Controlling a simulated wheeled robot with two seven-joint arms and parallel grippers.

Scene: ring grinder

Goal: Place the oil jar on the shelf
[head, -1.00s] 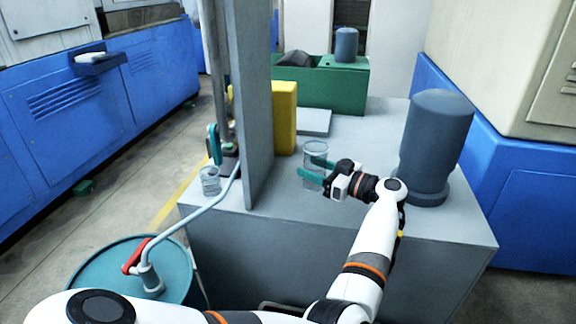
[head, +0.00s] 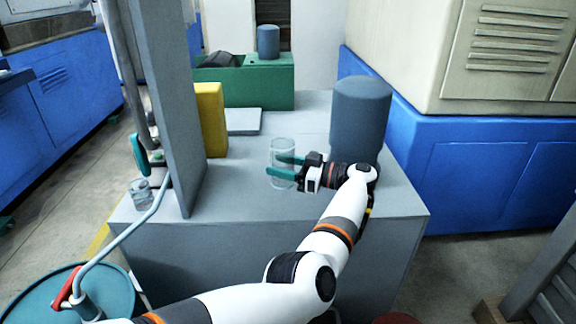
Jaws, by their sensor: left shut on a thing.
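The oil jar is a clear glass jar (head: 282,147), upright over the grey cabinet top (head: 240,196) in the middle of the head view. My left gripper (head: 280,165) reaches it from the right. Its teal fingers are shut on the jar, one behind and one in front. I cannot tell whether the jar's base touches the top. My right gripper is not in view. No thing that is clearly the shelf can be singled out.
A dark blue-grey cylinder (head: 360,112) stands behind my left wrist. A grey upright panel (head: 172,110), a yellow block (head: 211,120) and a second glass jar (head: 140,193) are at left. A green box (head: 245,88) is at the back. A teal drum (head: 108,290) stands lower left.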

